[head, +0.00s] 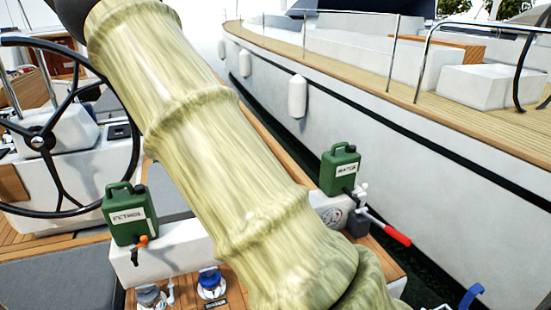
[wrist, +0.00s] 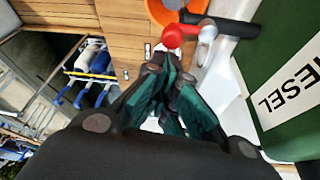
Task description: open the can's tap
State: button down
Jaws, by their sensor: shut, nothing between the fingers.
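A green can (wrist: 280,60) with a white label ending in "IESEL" fills the right of the wrist view. A tap with a red knob (wrist: 172,36) and a grey stem sits left of the can. My gripper (wrist: 168,75) is shut and empty, its tips just below the red knob; I cannot tell whether they touch it. A petrol can (head: 130,215) with an orange tap (head: 142,241) stands at left. Another green can (head: 340,170) stands right of my arm.
A steering wheel (head: 38,140) is at the left. A red-handled lever (head: 397,237) sticks out at right. An orange round thing (wrist: 158,12) and a dark bar (wrist: 230,26) lie close beyond the knob. Another boat (head: 440,140) lies alongside.

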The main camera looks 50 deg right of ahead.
jog(key=p+v, duration=0.7)
jog(key=v, duration=0.2)
jog(key=shift+s, duration=0.2)
dwell(0.4)
